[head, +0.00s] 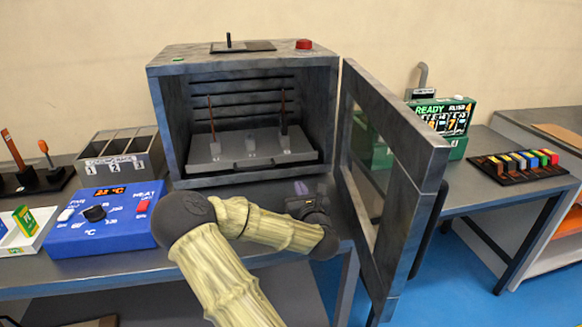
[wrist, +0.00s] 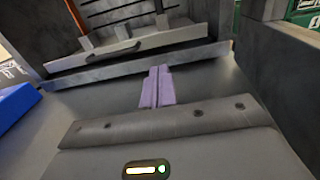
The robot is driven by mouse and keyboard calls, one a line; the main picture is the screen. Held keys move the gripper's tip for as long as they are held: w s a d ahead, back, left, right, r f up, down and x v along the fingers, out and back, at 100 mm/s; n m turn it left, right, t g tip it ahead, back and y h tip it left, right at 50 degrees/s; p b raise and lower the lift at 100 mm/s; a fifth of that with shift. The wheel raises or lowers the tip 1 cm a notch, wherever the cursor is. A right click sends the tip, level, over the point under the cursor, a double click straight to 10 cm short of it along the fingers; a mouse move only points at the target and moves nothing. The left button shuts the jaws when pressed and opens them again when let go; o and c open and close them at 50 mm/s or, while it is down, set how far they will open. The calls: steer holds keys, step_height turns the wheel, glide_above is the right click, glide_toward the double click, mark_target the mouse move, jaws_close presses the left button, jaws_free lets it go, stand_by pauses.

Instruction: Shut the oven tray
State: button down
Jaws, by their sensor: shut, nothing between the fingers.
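The oven (head: 165,90) stands on the table with its glass door (head: 400,150) swung wide open to the right. The grey tray (head: 200,165) sits inside the oven, near its front opening, with a handle on its front face and several upright pieces on it. In the wrist view the tray front (wrist: 90,62) shows at the top, with a ledge beneath it. My gripper (head: 302,187) is in front of the oven opening, low over the table. Its purple fingers (wrist: 156,88) are shut and empty, pointing toward the tray and apart from it.
A blue heat control box (head: 115,236) stands left of my arm. A bin with numbered compartments (head: 118,160) is left of the oven. The open door stands close on my gripper's right. A green display box (head: 455,118) is beyond it.

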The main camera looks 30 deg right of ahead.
mark_target(287, 159)
steer(key=shift+w, duration=0.1)
steer(key=x, duration=1.4)
steer(key=shift+p, duration=0.35)
